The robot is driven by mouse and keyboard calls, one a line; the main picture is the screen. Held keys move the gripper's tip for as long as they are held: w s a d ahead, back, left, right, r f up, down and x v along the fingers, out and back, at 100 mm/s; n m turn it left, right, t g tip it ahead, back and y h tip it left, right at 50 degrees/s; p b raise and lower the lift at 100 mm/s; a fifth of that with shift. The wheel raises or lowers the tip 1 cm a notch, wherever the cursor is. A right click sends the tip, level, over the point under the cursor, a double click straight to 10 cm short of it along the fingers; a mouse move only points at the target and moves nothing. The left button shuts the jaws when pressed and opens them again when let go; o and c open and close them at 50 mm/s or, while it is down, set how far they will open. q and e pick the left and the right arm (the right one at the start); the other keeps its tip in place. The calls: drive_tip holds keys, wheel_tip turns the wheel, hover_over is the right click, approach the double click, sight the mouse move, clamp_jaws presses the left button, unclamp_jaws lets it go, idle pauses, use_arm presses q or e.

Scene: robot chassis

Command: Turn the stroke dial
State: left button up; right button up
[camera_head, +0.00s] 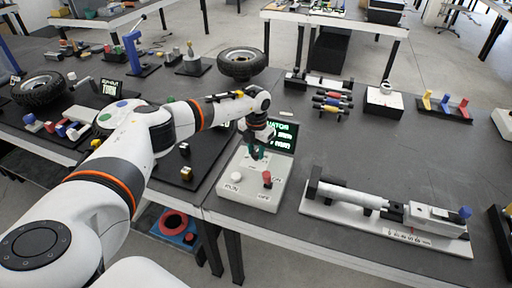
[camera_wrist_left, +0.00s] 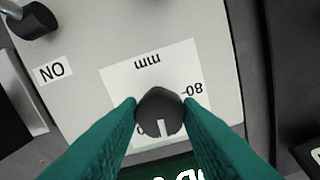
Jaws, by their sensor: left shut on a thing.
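The stroke dial is a round black knob (camera_wrist_left: 160,108) with a white pointer line, seen in the left wrist view. It sits over a white scale plate (camera_wrist_left: 150,65) marked "mm" and "80", which appear upside down. My left gripper (camera_wrist_left: 160,118) has its green fingers shut on the dial, one on each side. In the head view the left gripper (camera_head: 257,153) reaches down to the back of the light grey control box (camera_head: 243,190), and hides the dial there. The pointer line points toward the bottom of the wrist view. My right gripper is not in view.
A cylinder assembly on a white plate (camera_head: 440,238) lies to the right. Dark table (camera_head: 350,140) is clear between.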

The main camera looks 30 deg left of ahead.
sight(256, 152)
use_arm(q)
drive_tip(key=n+p, duration=0.1)
drive_tip(key=n, duration=0.1)
drive_tip(key=n+p, duration=0.1)
drive_tip(key=n, duration=0.2)
drive_tip(key=shift+r+n, duration=0.2)
drive_tip(key=shift+n, duration=0.1)
drive_tip(key=shift+w+n+p, duration=0.1)
drive_tip(key=shift+n+p, duration=0.75)
drive_tip(key=shift+n, duration=1.35)
drive_tip(key=shift+f, duration=0.1)
drive_tip(key=o, duration=1)
wheel_tip(256, 152, up, 12)
drive_tip(key=shift+f+b, duration=0.1)
drive_tip(key=shift+b, duration=1.05)
